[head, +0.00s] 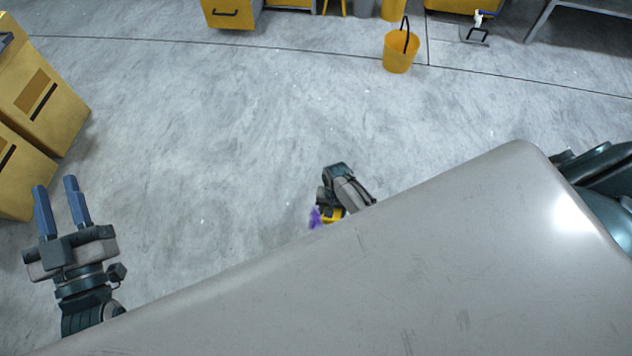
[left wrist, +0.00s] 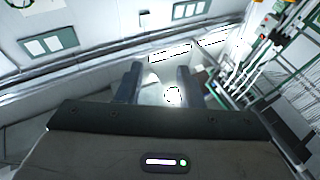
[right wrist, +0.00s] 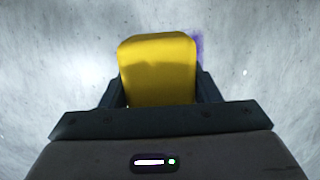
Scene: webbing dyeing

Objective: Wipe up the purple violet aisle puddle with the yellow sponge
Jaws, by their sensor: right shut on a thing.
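The yellow sponge (right wrist: 158,70) is between the fingers of my right gripper (right wrist: 160,90), which is shut on it, close above or on the grey floor. In the head view a bit of the sponge (head: 333,215) shows below the right gripper (head: 330,208). The purple puddle (head: 315,218) shows as a small patch at the sponge's left side. In the right wrist view the puddle (right wrist: 199,46) peeks out at the sponge's upper right edge; the sponge hides any more of it. My left gripper (head: 57,210) is open and empty at the left, also seen in the left wrist view (left wrist: 157,80).
Yellow cabinets (head: 42,98) stand at the left edge. A yellow bucket (head: 400,52) with a dark handle stands on the floor at the back. Open concrete floor (head: 220,120) lies between. My own grey body covers the lower right of the head view.

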